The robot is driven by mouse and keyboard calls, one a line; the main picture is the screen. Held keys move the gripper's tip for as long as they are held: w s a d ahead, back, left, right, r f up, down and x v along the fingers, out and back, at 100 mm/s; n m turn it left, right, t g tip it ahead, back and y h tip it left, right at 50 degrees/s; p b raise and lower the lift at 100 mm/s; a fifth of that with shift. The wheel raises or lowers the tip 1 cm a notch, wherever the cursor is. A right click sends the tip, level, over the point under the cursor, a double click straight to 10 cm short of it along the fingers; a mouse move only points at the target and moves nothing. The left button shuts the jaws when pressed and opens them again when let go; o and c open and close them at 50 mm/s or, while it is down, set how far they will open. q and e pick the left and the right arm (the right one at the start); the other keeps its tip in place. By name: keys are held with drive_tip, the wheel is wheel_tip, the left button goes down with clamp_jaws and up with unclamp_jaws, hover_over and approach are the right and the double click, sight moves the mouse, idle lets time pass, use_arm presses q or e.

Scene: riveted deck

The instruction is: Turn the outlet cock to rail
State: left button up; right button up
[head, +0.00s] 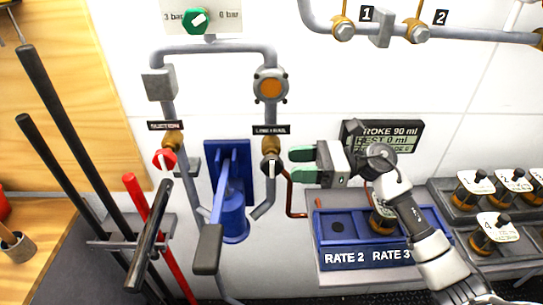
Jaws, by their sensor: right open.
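Two small cocks sit low on the pipework. One has a dark knob (271,167) with a white pointer mark standing upright, under a small black label (271,129). The other has a red knob (164,160) with a white mark, under another label (165,125). The label lettering is too small to read surely, so I cannot tell which is the outlet cock. My right gripper (302,165) is open and empty, its green-tipped fingers pointing left just right of the dark knob, apart from it. My left gripper is out of view.
A blue hand pump (234,215) with a dark-ended lever (207,250) stands left of the dark knob. A display (390,142) and a blue RATE tray (345,255) lie behind and below my right arm. A rack of rods (110,240) is at the left.

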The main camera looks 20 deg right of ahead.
sight(272, 165)
drive_tip(key=p+x, duration=0.1)
drive_tip(key=x, duration=0.2)
drive_tip(key=shift+w+a+r, duration=0.2)
drive_tip(key=shift+f+p+x, duration=0.2)
drive_tip(key=shift+p+x, duration=0.2)
drive_tip(key=shift+x, duration=0.8)
drive_tip(key=shift+c, duration=0.6)
drive_tip(key=c, duration=0.8)
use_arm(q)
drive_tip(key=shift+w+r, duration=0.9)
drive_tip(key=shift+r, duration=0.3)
